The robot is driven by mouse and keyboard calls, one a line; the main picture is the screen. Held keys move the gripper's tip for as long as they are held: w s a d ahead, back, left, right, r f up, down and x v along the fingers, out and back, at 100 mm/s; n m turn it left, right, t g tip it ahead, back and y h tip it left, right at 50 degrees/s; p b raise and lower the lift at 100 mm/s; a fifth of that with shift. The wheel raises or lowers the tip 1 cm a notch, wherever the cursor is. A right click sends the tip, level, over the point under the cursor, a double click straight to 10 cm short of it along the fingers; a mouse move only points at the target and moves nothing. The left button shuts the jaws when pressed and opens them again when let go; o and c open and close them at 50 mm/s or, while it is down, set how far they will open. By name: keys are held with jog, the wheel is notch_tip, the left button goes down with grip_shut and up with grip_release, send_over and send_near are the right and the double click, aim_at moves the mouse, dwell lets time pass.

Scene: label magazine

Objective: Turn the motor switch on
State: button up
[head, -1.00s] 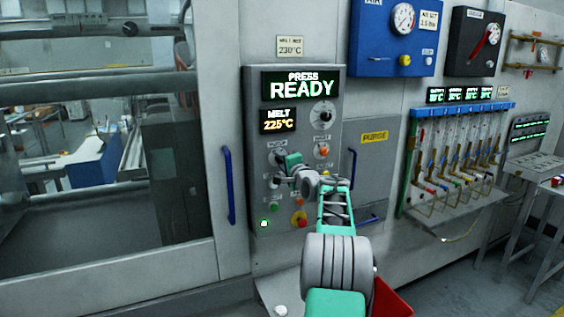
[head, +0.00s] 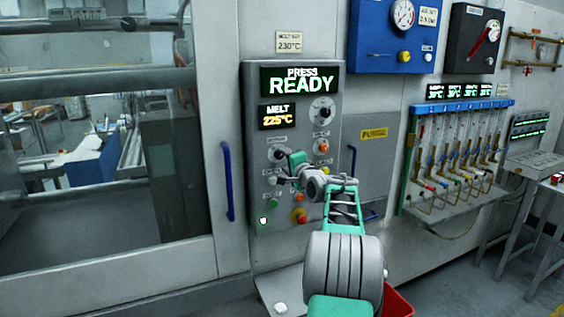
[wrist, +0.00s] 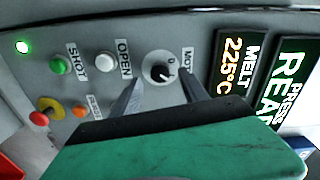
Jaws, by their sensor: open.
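The motor switch (wrist: 158,71) is a dark round knob on a pale dial with a "0" mark; its label is partly cut off as "MOT". In the head view the motor switch (head: 277,154) is on the left of the grey panel, under the melt display. My gripper (wrist: 158,93) is open, its two grey fingers pointing at the panel on either side of the knob's lower edge. I cannot tell whether they touch it. In the head view my gripper (head: 284,165) is close to the panel, its fingertips mostly hidden. The knob's pointer is hard to read.
A white button (wrist: 105,62) by the "OPEN" label, a green "SHOT" button (wrist: 58,66), an orange button (wrist: 79,110) and a red knob (wrist: 38,118) are close by. The "PRESS READY" display (head: 300,82) is lit above. A blue handle (head: 227,180) stands left of the panel.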

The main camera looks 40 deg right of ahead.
jog(key=b+v, duration=0.1)
jog(key=v, duration=0.3)
jog(key=shift+s, duration=0.25)
